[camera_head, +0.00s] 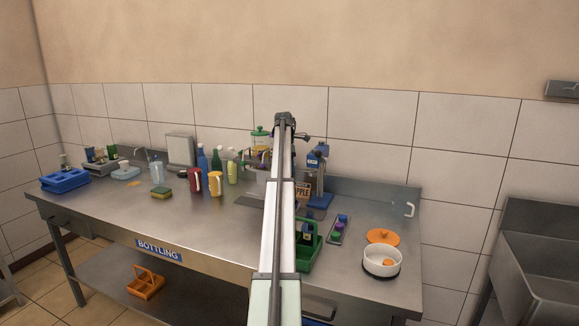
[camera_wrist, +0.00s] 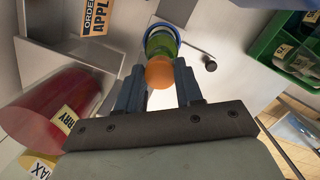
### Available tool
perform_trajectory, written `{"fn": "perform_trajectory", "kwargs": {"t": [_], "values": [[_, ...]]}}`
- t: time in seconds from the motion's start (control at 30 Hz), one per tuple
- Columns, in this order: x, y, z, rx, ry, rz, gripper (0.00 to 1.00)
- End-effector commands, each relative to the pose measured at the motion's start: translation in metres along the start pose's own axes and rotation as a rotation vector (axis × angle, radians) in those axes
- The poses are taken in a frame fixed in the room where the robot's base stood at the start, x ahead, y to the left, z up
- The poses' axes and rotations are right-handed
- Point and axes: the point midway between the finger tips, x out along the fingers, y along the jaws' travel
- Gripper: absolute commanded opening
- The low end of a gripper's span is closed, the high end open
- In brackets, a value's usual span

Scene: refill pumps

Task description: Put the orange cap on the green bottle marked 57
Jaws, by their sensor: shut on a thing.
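In the wrist view my gripper (camera_wrist: 159,68) is shut on a round orange cap (camera_wrist: 159,74), held between its two fingertips. Just beyond the cap is a green round thing (camera_wrist: 160,43), seen nearly end-on, with a blue rim around it. It looks like a green bottle, but no 57 is readable on it. I cannot tell whether the cap touches it. In the head view my arm covers the middle of the bench and hides the fingertips and the cap.
A red container (camera_wrist: 52,108) is close at left in the wrist view; a green crate (camera_wrist: 268,42) is at right. Several bottles and mugs, including a red mug (camera_head: 195,181), stand left. The bench's front left (camera_head: 120,215) is clear.

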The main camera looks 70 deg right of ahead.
Motion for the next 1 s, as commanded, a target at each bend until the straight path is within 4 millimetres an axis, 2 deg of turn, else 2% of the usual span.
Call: {"fn": "perform_trajectory", "kwargs": {"t": [0.4, 1.0], "values": [[0.0, 0.0, 0.0, 0.0, 0.0, 0.0, 0.19], [0.011, 0.0, -0.002, 0.0, 0.0, 0.0, 0.19]]}}
